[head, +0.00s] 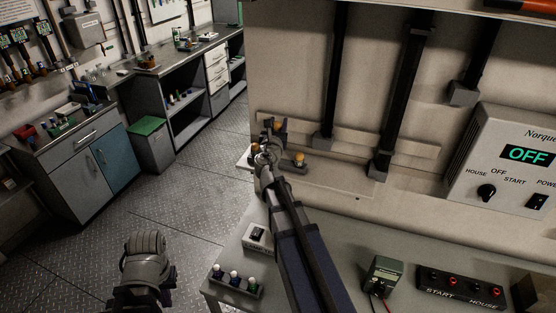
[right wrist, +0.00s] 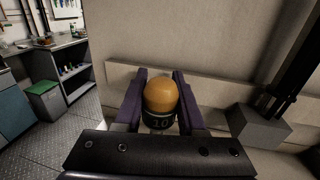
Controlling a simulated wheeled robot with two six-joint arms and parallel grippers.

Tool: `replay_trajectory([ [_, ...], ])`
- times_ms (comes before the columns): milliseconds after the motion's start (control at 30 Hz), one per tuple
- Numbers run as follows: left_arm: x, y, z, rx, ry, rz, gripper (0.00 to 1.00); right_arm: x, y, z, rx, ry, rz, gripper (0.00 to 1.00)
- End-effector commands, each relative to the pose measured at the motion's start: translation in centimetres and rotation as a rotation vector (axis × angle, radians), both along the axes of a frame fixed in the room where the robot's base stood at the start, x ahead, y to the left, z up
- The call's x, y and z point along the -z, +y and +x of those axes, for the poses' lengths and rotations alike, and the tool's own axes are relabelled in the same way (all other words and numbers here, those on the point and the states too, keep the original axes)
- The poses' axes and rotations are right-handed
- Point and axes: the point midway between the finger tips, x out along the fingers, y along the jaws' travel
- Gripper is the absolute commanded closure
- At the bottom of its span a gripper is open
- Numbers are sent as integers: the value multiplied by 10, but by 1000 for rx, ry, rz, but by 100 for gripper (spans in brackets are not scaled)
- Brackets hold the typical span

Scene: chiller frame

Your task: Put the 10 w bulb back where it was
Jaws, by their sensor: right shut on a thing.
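The 10 w bulb (right wrist: 161,95) has an orange globe and a black base marked 10. In the right wrist view it stands upright between the two fingers of my right gripper (right wrist: 160,105), which is shut on it. In the head view my right gripper (head: 267,152) is at the ledge on the pale wall, and it partly hides the bulb there. Another small orange-topped piece (head: 300,159) sits on the ledge just right of the gripper. My left gripper (head: 146,258) hangs low over the floor at the left; its fingers cannot be made out.
A grey bench (head: 335,238) below holds a rack of small coloured bulbs (head: 235,284), a white switch box (head: 258,238), a green meter (head: 382,272) and a black START/HOUSE panel (head: 460,287). A control box (head: 505,160) reading OFF is at right. Dark vertical bars cross the wall.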

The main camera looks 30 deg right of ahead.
Motion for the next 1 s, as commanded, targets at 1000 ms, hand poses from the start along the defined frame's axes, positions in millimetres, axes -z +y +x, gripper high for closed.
replay_trajectory([
  [1000, 82, 0, 0, 6, 0, 1, 100, 82, 0, 0, 0, 0, 0, 100],
])
